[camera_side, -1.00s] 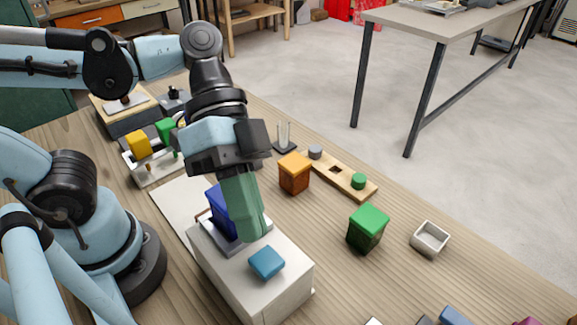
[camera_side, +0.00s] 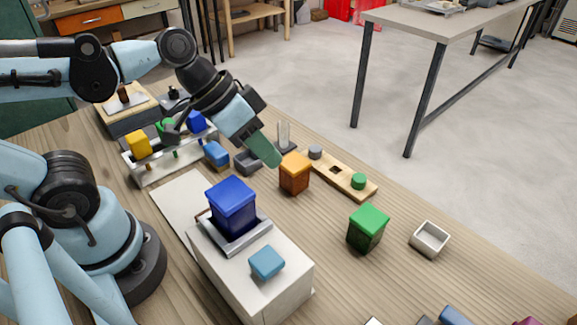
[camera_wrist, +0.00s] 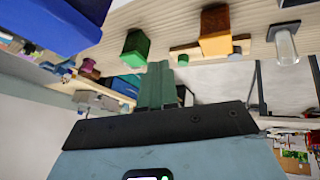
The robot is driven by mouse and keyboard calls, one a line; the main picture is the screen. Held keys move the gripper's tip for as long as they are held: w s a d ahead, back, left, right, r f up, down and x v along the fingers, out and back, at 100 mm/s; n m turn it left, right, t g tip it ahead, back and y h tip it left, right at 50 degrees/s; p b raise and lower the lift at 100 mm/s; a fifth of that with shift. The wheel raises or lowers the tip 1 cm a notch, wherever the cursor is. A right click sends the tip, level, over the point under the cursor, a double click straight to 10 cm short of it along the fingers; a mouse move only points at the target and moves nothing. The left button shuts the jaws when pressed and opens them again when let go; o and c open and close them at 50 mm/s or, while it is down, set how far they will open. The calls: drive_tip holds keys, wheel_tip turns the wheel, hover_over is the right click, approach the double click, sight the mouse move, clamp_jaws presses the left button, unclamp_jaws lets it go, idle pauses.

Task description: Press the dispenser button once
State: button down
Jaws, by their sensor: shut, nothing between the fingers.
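The dispenser (camera_side: 280,294) is a white box on the table in the side view, apparently with a light blue button (camera_side: 267,262) on its top. A dark blue block (camera_side: 232,206) stands in a grey tray (camera_side: 247,240) on the box, behind the button. My gripper (camera_side: 270,157) has green fingers, shut and empty. It is up and behind the dispenser, beside the orange block in the picture, clear of the button. In the wrist view the fingers (camera_wrist: 157,85) point away from the dispenser, and a blue block (camera_wrist: 50,22) shows at upper left. The button is not clear there.
An orange block (camera_side: 295,174) is close to the fingertips in the side view. A wooden strip with pegs (camera_side: 335,172), a green block (camera_side: 368,227) and a small white open box (camera_side: 430,238) lie to the right. A rack with coloured blocks (camera_side: 150,172) is behind.

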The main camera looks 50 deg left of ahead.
drive_tip(key=w+a+f+n+t+y, duration=0.1)
drive_tip(key=w+a+n+t+y, duration=0.1)
drive_tip(key=a, duration=0.7)
drive_tip(key=n+y, duration=0.1)
drive_tip(key=y, duration=0.1)
drive_tip(key=shift+w+y, duration=0.15)
drive_tip(key=shift+y, duration=0.15)
drive_tip(key=s+d+r+m+g+h, duration=0.1)
drive_tip(key=s+d+r+m+g, duration=0.2)
drive_tip(key=s+d+r+m, duration=0.3)
drive_tip(key=s+d+r+m+g+h, duration=0.2)
drive_tip(key=s+d+r+m, duration=0.4)
drive_tip(key=d+m, duration=0.5)
drive_tip(key=shift+s+d+r+m+g, duration=0.4)
drive_tip(key=shift+r+g, duration=0.25)
drive_tip(key=shift+g, duration=0.25)
